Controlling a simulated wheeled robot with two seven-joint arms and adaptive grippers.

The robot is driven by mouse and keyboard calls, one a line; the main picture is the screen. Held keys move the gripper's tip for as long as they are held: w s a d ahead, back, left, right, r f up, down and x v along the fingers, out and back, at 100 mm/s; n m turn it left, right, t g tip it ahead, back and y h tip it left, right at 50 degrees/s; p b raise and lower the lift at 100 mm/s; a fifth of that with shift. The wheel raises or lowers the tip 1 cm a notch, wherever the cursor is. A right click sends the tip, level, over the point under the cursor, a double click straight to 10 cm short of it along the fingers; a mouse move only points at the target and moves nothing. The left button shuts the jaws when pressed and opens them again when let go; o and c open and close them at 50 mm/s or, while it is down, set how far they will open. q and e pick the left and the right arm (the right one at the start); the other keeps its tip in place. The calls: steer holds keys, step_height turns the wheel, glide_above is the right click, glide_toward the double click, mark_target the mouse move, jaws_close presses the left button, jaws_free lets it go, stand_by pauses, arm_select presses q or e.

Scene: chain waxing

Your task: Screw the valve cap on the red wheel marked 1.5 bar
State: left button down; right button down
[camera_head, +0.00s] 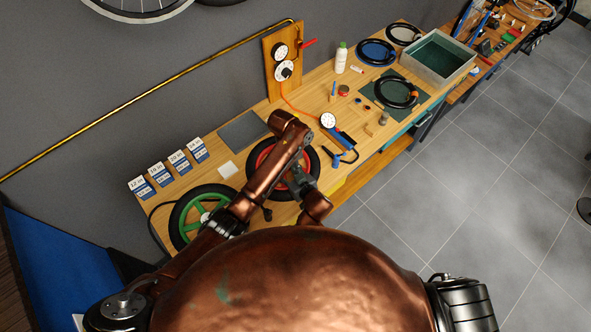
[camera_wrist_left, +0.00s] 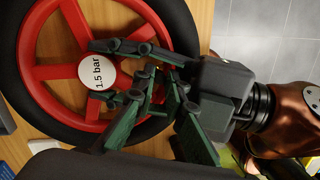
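The red wheel (camera_head: 263,157) with its black tyre lies on the bench, partly hidden by my arms in the head view. In the left wrist view the red wheel (camera_wrist_left: 52,72) fills the left side, with a white "1.5 bar" label (camera_wrist_left: 96,73) at its hub. My left gripper (camera_wrist_left: 157,92) reaches over the wheel from below; its green-padded fingers converge near the hub, and whether they are closed is unclear. My right gripper (camera_wrist_left: 100,70) comes in from the right over the wheel with its fingers apart, crossing the left fingers. I cannot make out the valve cap or the valve.
A green wheel (camera_head: 181,222) lies beside the red one. A pressure gauge (camera_head: 327,120) and blue-black pump parts (camera_head: 346,139) lie to its right. A dark mat (camera_head: 243,131) lies behind. My two grippers are crowded close together.

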arm_select(q)
steer(key=shift+w, duration=0.1)
steer(key=m, duration=0.3)
stand_by(0.3)
steer(key=c, duration=2)
jaws_free()
steer(key=shift+r, duration=2.25)
steer(key=shift+c, duration=0.6)
